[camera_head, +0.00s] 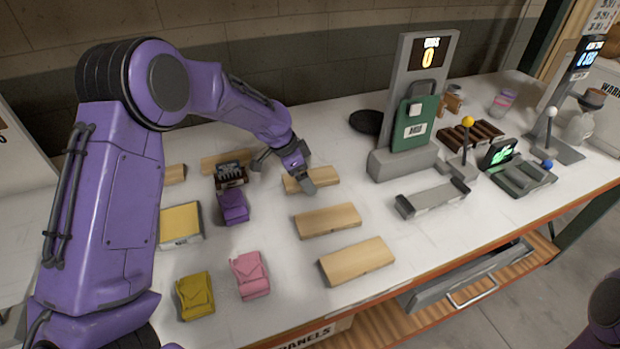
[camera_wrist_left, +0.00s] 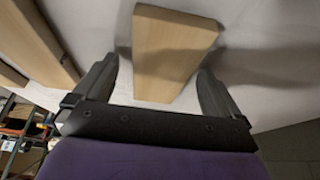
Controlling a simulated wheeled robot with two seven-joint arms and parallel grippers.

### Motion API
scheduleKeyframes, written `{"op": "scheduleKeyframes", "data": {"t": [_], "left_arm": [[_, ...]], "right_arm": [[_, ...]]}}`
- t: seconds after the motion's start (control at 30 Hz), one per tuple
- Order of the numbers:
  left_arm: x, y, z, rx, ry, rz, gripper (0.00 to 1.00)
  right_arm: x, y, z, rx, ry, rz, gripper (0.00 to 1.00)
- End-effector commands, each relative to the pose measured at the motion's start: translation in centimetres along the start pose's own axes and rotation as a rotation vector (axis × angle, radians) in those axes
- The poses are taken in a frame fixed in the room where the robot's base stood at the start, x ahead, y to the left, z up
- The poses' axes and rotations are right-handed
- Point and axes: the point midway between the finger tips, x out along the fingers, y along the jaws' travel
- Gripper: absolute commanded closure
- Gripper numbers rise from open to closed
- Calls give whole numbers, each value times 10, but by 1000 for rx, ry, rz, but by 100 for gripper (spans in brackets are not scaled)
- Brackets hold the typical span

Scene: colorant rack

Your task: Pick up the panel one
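Several plain wooden panels lie on the white table; I cannot tell which is panel one. My left gripper (camera_head: 285,173) is over the back panel of the middle column (camera_head: 322,177). In the left wrist view this panel (camera_wrist_left: 172,50) lies between the two open fingers of the gripper (camera_wrist_left: 159,66), with a gap on each side. Two more panels, a middle one (camera_head: 327,221) and a front one (camera_head: 357,261), lie nearer the table's front edge. My right gripper is not in view.
Purple (camera_head: 233,206), pink (camera_head: 250,275) and olive (camera_head: 195,295) packs and a yellow-topped block (camera_head: 180,224) lie left of the panels. A grey stand (camera_head: 404,163) with a green panel rises to the right. A grey bracket (camera_head: 432,199) sits before it.

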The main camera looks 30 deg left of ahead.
Motion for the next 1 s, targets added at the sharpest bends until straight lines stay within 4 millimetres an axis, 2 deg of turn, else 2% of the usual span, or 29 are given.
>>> {"op": "scheduleKeyframes", "data": {"t": [0.03, 0.17, 0.2, 0.47, 0.63, 0.73, 1.0], "left_arm": [[0, 0, 0, 0, 0, 0, 17], [0, 0, 0, 0, 0, 0, 60], [0, 0, 0, 0, 0, 0, 64], [-1, 0, 0, 0, 0, 0, 64], [-14, -1, -6, 1, 3, -2, 64], [-31, -1, -14, 2, 4, -4, 64], [-96, 55, -17, 4, 3, -3, 64]], "right_arm": [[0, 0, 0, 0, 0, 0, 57], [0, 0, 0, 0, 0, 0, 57], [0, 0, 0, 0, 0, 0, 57], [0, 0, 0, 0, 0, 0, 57], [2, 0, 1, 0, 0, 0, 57], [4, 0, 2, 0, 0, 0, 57], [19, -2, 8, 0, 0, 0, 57]]}}
